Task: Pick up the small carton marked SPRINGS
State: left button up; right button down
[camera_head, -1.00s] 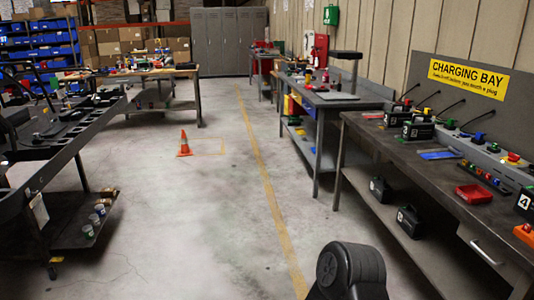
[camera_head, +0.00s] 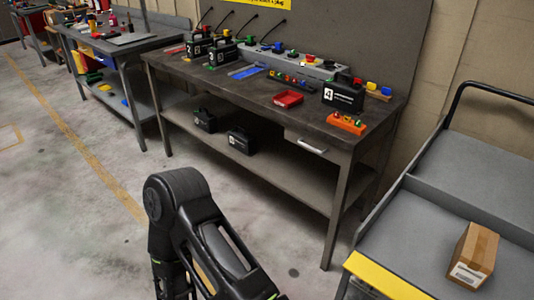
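A small brown carton (camera_head: 475,255) with a white label sits on the grey cart (camera_head: 418,240) at the lower right. The print on the label is too small to read, so I cannot tell whether it says SPRINGS. One of my arms shows at the bottom centre, its elbow up and well to the left of the carton. Neither of my grippers shows in the view.
A dark workbench (camera_head: 225,92) holds black battery boxes, a red tray (camera_head: 288,98) and an orange block (camera_head: 347,123). A grey bench (camera_head: 130,42) stands at the upper left. The floor at left (camera_head: 60,190) is clear.

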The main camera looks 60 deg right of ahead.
aim_at(473, 261)
jog(key=z, duration=4.9)
